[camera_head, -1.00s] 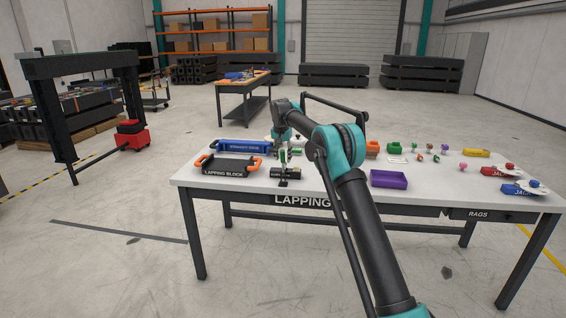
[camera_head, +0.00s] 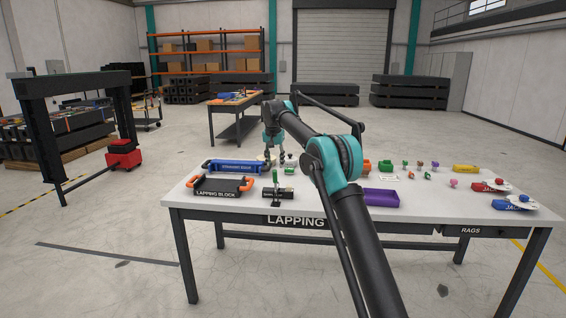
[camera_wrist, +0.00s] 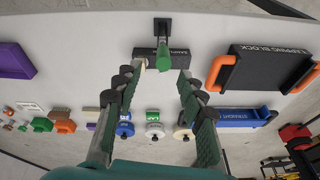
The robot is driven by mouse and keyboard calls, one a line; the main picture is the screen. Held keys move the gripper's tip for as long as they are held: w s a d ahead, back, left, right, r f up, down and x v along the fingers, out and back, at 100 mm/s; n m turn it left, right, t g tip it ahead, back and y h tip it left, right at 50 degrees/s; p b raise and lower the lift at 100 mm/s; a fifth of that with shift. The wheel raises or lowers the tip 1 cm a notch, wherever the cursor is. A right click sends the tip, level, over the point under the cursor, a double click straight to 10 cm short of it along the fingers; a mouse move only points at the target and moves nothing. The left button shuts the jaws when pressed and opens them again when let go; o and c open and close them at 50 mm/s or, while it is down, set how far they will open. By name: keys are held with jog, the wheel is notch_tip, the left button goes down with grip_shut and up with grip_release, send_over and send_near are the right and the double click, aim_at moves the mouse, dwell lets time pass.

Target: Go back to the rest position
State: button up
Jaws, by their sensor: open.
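My gripper (camera_wrist: 160,75) is open and empty, its two fingers spread wide in the wrist view. In the head view my gripper (camera_head: 279,162) hangs above the back part of the white lapping table (camera_head: 240,206). In the wrist view a small black block with a green upright handle (camera_wrist: 163,55) lies beyond the fingertips, apart from them as far as I can tell. The same black block (camera_head: 280,193) stands near the table's front edge in the head view.
A lapping block with orange handles (camera_head: 221,188) and a blue straight edge (camera_head: 237,167) lie at the left. A purple tray (camera_head: 381,198) is partly behind my arm. Small coloured parts and red and blue items (camera_head: 512,203) are at the right. Open floor surrounds the table.

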jog(key=s+d+f+n, duration=0.1)
jog(key=s+d+f, duration=0.2)
jog(key=s+d, duration=1.75)
jog(key=s+d+f, duration=0.4)
jog(key=s+f, duration=0.1)
jog(key=s, duration=0.6)
jog(key=s+d+f+n, duration=0.1)
jog(key=s+d+f, duration=0.3)
jog(key=s, duration=0.8)
jog(key=s+d+f+t, duration=0.1)
jog(key=s+d+f, duration=0.3)
jog(key=s+f, duration=0.3)
jog(key=s, duration=0.4)
jog(key=shift+s+f+n, duration=0.3)
jog(key=shift+f, duration=0.05)
